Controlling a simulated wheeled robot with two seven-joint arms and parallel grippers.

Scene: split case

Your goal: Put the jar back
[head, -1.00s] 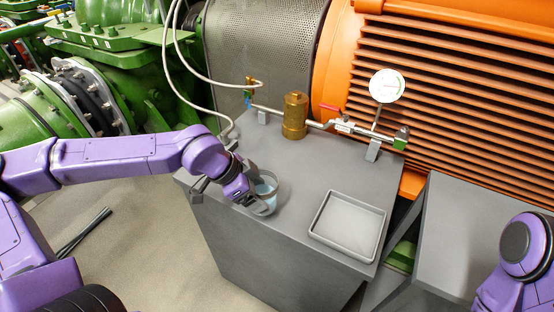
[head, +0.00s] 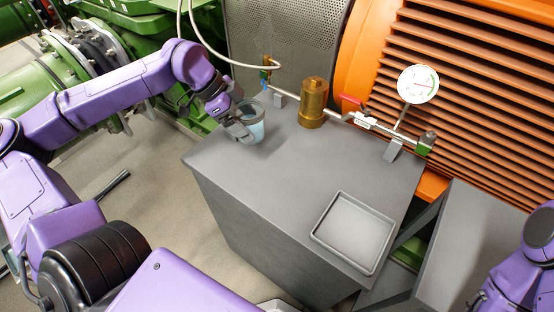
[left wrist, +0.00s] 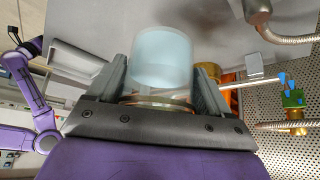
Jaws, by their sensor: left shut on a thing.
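The jar (head: 256,128) is a pale blue, see-through cup shape. My left gripper (head: 243,126) is shut around its side and holds it over the back left part of the grey bench (head: 260,185). The jar looks roughly upright and seems raised above the bench top, though the gap is hard to judge. In the left wrist view the jar (left wrist: 167,58) sits between the two grey fingers of the left gripper (left wrist: 160,88). Of my right arm only a part shows at the right edge of the head view; its gripper cannot be made out.
A shallow grey tray (head: 353,232) lies at the bench's front right and looks empty. A brass cylinder (head: 313,104), a pipe with a red-handled valve (head: 352,102) and a round gauge (head: 418,85) stand along the back. A pale hose (head: 235,62) hangs behind the jar. The bench middle is clear.

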